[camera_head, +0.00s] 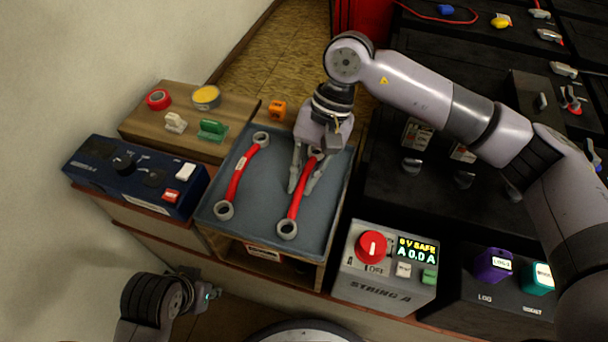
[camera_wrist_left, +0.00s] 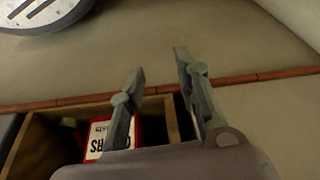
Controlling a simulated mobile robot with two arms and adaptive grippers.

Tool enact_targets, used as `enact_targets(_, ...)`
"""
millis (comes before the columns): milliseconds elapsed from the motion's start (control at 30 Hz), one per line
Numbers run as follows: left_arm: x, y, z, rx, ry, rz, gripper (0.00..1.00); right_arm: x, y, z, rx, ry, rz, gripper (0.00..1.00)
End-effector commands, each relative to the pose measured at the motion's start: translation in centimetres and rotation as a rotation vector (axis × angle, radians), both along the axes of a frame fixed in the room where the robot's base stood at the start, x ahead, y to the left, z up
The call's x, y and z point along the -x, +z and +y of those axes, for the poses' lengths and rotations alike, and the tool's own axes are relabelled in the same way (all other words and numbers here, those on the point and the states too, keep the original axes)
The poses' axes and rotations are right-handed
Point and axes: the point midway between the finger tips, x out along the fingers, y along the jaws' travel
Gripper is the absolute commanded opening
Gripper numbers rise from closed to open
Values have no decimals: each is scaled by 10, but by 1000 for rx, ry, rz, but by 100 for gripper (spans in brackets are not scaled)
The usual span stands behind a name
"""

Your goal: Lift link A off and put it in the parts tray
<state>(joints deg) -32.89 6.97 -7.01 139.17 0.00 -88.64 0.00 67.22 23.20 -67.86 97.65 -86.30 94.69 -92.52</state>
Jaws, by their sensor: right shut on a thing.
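The parts tray (camera_head: 266,192) is a blue-grey tray in a wooden frame, in the middle of the head view. Two red links with grey ring ends show there. One link (camera_head: 236,182) lies on the left side of the tray. The other link (camera_head: 295,206) is on the right side, between the fingers of my right gripper (camera_head: 302,188), which is shut on it near its upper end. I cannot tell whether this link touches the tray, nor read which is link A. My left gripper (camera_head: 207,295) is low at the left; in the left wrist view (camera_wrist_left: 160,62) its fingers are apart and empty.
A wooden board (camera_head: 150,120) with small parts and a dark blue meter (camera_head: 135,175) stand left of the tray. A grey String A box (camera_head: 385,265), reading 0 V SAFE, stands to the right. Dark battery cases (camera_head: 400,200) fill the right. An open drawer (camera_wrist_left: 40,150) is below my left gripper.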

Motion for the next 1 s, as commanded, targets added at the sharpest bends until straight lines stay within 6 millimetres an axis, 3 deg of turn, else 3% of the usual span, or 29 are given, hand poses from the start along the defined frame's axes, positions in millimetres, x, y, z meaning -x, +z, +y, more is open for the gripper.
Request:
enact_targets(833, 2, 14, 0, 2, 2, -16, 30, 0, -1, 0, -1, 1, -1, 0)
enact_targets(867, 2, 14, 0, 2, 2, -15, 30, 0, -1, 0, -1, 0, 0, 12)
enact_targets(1000, 2, 13, 0, 4, 3, -14, 30, 0, -1, 0, -1, 0, 0, 22)
